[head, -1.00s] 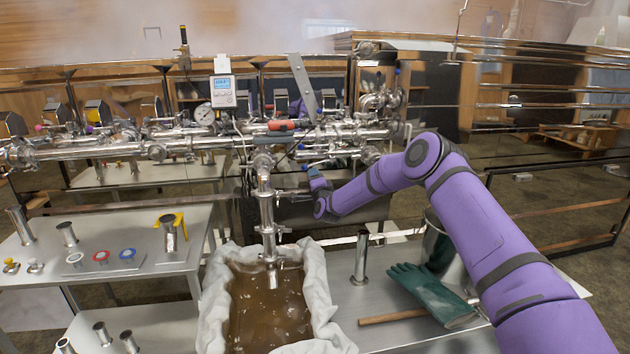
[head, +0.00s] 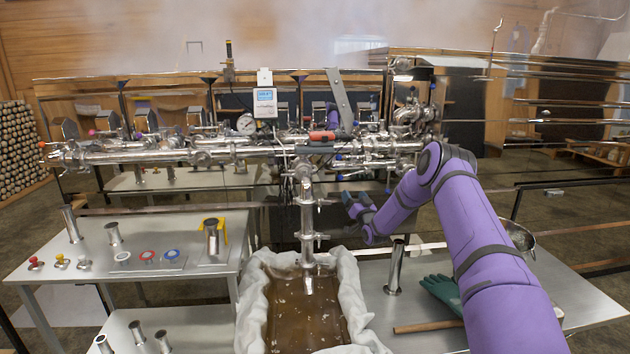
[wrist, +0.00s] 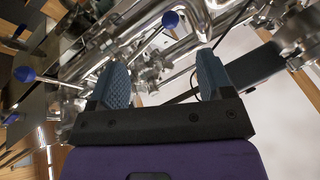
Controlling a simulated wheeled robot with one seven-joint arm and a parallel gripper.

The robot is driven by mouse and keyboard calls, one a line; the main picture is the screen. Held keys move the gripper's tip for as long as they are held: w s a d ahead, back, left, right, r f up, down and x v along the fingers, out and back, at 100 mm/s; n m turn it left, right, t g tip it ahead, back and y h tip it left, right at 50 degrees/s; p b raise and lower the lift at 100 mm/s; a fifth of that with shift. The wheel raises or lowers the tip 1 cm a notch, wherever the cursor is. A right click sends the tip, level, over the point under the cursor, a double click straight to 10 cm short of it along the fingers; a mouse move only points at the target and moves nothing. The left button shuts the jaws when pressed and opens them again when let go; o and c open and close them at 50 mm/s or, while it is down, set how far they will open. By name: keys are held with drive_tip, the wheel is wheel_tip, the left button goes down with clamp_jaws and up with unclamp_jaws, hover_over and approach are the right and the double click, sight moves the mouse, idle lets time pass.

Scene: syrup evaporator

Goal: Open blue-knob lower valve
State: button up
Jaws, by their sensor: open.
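The steel pipe manifold (head: 130,157) runs across the middle of the head view. Small blue knobs show at its right part, one of them low (head: 338,157). My gripper (head: 355,198) is open and empty, below the manifold and right of the vertical outlet pipe (head: 306,220). In the wrist view my gripper (wrist: 163,72) has its two blue pads apart, with nothing between them but pipework beyond. One blue knob (wrist: 170,19) is just past the fingertips, apart from them. Another blue knob (wrist: 24,74) is at the left. I cannot tell which knob is the lower valve's.
A cloth-lined tub of brown liquid (head: 262,300) stands under the outlet pipe. A steel table (head: 190,225) with tubes and coloured knobs is at the left. A green glove (head: 440,290) and an upright steel tube (head: 395,268) are on the right table. A meter (head: 264,92) stands above the manifold.

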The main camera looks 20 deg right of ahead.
sight(342, 178)
drive_tip(key=x, duration=1)
drive_tip(key=shift+w+a, duration=0.25)
drive_tip(key=shift+w, duration=0.2)
